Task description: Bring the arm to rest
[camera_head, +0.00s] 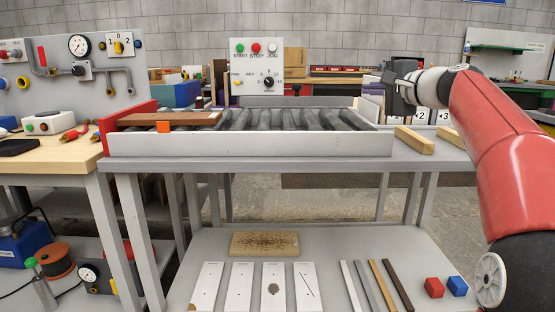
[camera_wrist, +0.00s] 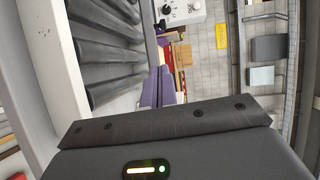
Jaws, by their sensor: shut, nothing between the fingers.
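My arm reaches in from the right in the head view, with my gripper (camera_head: 392,88) raised above the right end of the roller conveyor (camera_head: 250,144). The gripper is dark and holds nothing. In the wrist view the fingers (camera_wrist: 158,86) show as two purplish-grey pieces lying together beyond the dark gripper body. The fingertips are small and hard to make out in the head view. A brown board (camera_head: 170,118) lies on the left end of the conveyor, apart from my gripper, with an orange block (camera_head: 163,127) at its front edge.
A control box (camera_head: 256,62) with coloured buttons stands behind the conveyor. Two wooden blocks (camera_head: 414,140) lie on the bench at the right, below my arm. The lower shelf (camera_head: 350,240) bears white plates, strips and red and blue cubes. A wooden workbench (camera_head: 50,154) adjoins at the left.

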